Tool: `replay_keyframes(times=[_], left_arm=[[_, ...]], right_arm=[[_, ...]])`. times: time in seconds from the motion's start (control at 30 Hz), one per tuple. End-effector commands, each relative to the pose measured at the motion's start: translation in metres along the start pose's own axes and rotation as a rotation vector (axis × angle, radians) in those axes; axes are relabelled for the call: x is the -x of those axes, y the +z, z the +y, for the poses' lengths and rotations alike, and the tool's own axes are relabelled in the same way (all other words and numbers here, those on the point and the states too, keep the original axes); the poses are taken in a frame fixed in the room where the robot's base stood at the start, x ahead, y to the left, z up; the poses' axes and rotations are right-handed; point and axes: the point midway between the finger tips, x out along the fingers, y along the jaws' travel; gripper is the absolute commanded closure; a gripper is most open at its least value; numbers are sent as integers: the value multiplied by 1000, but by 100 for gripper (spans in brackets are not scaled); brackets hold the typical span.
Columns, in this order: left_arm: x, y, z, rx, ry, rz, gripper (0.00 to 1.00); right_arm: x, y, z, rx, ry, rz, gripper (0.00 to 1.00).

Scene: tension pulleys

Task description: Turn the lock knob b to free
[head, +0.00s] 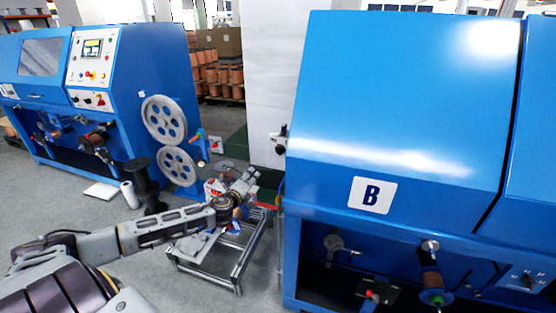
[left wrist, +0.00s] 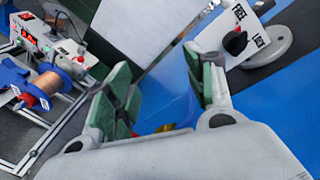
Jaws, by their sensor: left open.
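A black knob (left wrist: 236,42) with a red mark sits on a white plate with small black symbols, beside a grey round flange, at the upper right of the left wrist view. In the head view a small white and black fitting (head: 282,138) stands out from the left edge of the blue machine marked B (head: 372,195). My left gripper (left wrist: 157,66) is open, its green-padded fingers apart and empty; the knob lies outside them, to the right. In the head view this gripper (head: 246,186) is left of machine B.
A low metal frame (head: 238,280) stands beneath my left arm. A blue spool with copper wire (left wrist: 48,82) and a grey control box show at the left of the wrist view. Another blue machine (head: 140,70) stands at the back left.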

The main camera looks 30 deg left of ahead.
Motion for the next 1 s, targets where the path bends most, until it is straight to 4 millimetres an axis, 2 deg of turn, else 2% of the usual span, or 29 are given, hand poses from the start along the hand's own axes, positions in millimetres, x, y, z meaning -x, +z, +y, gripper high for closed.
replay_keyframes(times=[0.03,0.2,0.4,0.57,1.0], left_arm=[[2,-4,-12,-34,-34,2,46],[16,-12,-57,-138,-135,2,46],[30,-20,-89,-213,-209,2,46],[34,-22,-97,-229,-225,0,46],[33,-21,-97,-227,-224,0,46]], right_arm=[[-6,-3,0,0,0,4,61],[-12,-12,0,-1,0,11,61],[-13,-18,0,-1,0,15,61],[-12,-20,0,-1,1,17,61],[-12,-20,0,-1,0,17,61]])
